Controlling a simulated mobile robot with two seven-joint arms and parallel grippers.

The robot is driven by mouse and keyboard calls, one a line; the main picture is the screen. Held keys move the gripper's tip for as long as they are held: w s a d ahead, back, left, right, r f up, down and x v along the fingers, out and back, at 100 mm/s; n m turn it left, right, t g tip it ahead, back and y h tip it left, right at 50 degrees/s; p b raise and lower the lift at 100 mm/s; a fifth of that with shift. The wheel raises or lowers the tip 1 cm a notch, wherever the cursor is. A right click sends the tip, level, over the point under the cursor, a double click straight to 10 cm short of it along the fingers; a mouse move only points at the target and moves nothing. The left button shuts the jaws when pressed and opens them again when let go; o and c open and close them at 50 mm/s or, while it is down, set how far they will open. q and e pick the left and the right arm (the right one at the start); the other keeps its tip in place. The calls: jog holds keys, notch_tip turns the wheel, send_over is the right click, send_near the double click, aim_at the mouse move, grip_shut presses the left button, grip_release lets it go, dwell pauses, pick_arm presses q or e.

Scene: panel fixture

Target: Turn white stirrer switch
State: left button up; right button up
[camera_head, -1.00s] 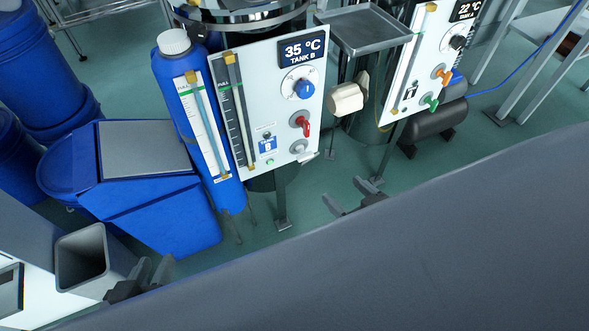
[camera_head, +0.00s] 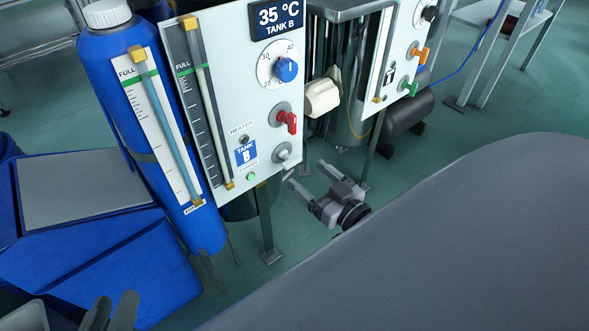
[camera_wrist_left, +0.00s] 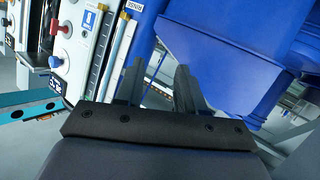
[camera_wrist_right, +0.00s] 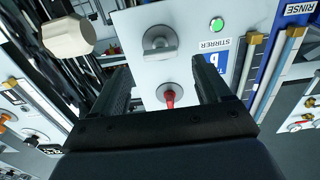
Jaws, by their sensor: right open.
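The white stirrer switch (camera_head: 283,153) is a pale round knob with a raised grip at the lower right of the Tank B panel (camera_head: 215,110).
A red-handled valve (camera_head: 288,120) and blue dial (camera_head: 286,70) sit above the switch. A cream knob-like object (camera_head: 322,97) protrudes right of the panel. A blue cylinder (camera_head: 130,85) and blue bin (camera_head: 120,265) stand left. Open floor lies below the panel.

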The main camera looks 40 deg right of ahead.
aim_at(295, 164)
jog(key=w+b, duration=0.1)
jog(key=w, duration=0.3)
jog(key=shift+w+a, duration=0.15)
jog(key=shift+a, duration=0.05)
jog(key=shift+w+b, duration=0.3)
jog(key=shift+w, duration=0.1)
pick_arm(q)
jog(key=shift+s+a+m+t, duration=0.15)
jog(key=shift+a+m+t, duration=0.25)
jog(key=shift+a, duration=0.25)
pick_arm(e)
jog(key=c, duration=1.1)
jog(key=shift+o, duration=0.2)
